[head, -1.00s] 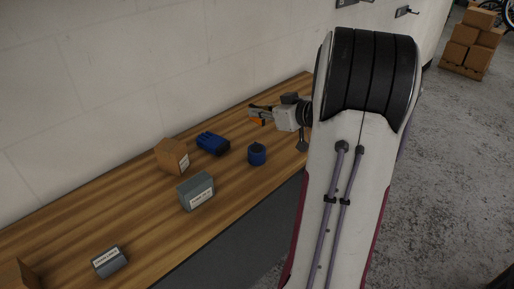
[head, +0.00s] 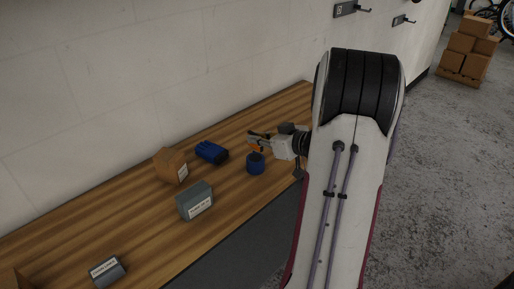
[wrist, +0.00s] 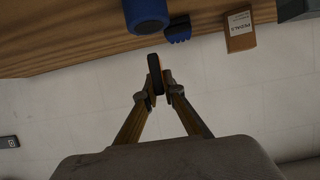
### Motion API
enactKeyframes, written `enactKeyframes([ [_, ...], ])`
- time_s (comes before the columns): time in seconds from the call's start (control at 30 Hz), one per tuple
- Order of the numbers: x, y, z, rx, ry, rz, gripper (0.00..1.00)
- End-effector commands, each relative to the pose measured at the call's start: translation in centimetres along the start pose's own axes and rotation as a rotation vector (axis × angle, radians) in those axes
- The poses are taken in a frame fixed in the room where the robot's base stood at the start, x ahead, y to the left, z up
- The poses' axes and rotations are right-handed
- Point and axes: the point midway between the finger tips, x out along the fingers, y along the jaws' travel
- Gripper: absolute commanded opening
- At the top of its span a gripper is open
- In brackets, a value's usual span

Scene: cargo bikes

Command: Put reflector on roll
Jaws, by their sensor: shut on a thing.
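My gripper (head: 257,142) is shut on the reflector (head: 256,149), a small flat piece that shows orange in the head view. In the wrist view the reflector (wrist: 155,74) is seen nearly edge-on, dark, between the fingertips of my gripper (wrist: 161,86). The roll (head: 256,166) is a blue cylinder standing upright on the wooden bench. The reflector is just above the roll's top in the head view; whether they touch cannot be told. The wrist view shows the roll (wrist: 147,14) beyond the fingertips, cut by the top edge.
A blue glove-like item (head: 211,152) lies left of the roll on the bench (head: 110,215). A brown box (head: 170,166), a grey-green box (head: 195,201) and a grey labelled box (head: 107,271) stand further left. The wall (head: 150,80) runs behind the bench.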

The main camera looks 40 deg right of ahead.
Motion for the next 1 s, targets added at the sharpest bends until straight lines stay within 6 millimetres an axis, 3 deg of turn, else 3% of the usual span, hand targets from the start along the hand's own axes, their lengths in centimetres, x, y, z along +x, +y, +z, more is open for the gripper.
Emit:
enactKeyframes([
  [0.5,1.4,0.0,3.3,0.001,0.000,0.000,0.00],
  [1.0,1.5,0.0,3.7,0.001,0.000,0.000,0.00],
])
